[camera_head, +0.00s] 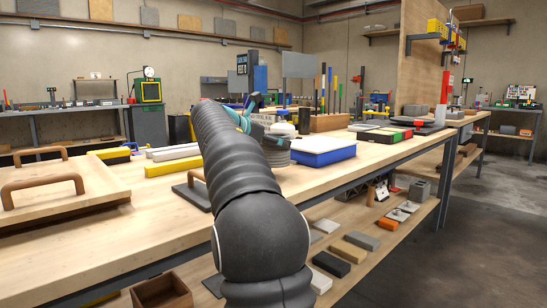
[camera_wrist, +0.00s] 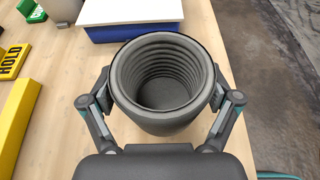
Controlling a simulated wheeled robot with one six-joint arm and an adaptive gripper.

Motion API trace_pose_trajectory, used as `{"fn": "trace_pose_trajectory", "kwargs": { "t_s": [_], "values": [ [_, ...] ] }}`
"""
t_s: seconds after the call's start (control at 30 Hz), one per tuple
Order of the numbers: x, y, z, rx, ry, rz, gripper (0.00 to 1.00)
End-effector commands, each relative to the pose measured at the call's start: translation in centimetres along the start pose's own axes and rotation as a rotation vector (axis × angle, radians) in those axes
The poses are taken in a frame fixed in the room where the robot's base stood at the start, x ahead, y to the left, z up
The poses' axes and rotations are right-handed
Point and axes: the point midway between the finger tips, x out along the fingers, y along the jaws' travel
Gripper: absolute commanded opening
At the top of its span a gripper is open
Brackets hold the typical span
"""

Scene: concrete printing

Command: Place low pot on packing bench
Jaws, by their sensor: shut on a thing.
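The low pot (camera_wrist: 160,93), grey and round with a ribbed inside, is upright between the two fingers of my gripper (camera_wrist: 163,96) in the wrist view. The fingers press on its outer wall from both sides. In the head view, the pot (camera_head: 277,153) shows partly behind my dark arm, over the wooden packing bench (camera_head: 300,181). The bench top also shows below it in the wrist view (camera_wrist: 65,120). I cannot tell whether the pot's base touches the bench.
A blue box with a white top (camera_head: 323,150) stands close beyond the pot. A yellow bar (camera_head: 173,166) and wooden boards with handles (camera_head: 60,190) lie to the left. The bench's front edge drops to a shelf with several blocks (camera_head: 345,250). Floor (camera_head: 490,240) is open at right.

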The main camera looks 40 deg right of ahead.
Motion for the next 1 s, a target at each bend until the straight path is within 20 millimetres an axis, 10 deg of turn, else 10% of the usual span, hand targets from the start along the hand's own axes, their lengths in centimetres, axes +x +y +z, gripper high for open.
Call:
{"fn": "trace_pose_trajectory", "kwargs": {
  "t_s": [0.67, 0.7, 1.0],
  "values": [
    [1.4, -0.1, -3.5, 0.001, -0.001, 0.000, 0.21],
    [1.5, 0.0, -3.6, -0.001, 0.000, 0.000, 0.96],
    [1.5, 0.0, -3.6, -0.001, 0.001, 0.000, 1.00]
  ]
}}
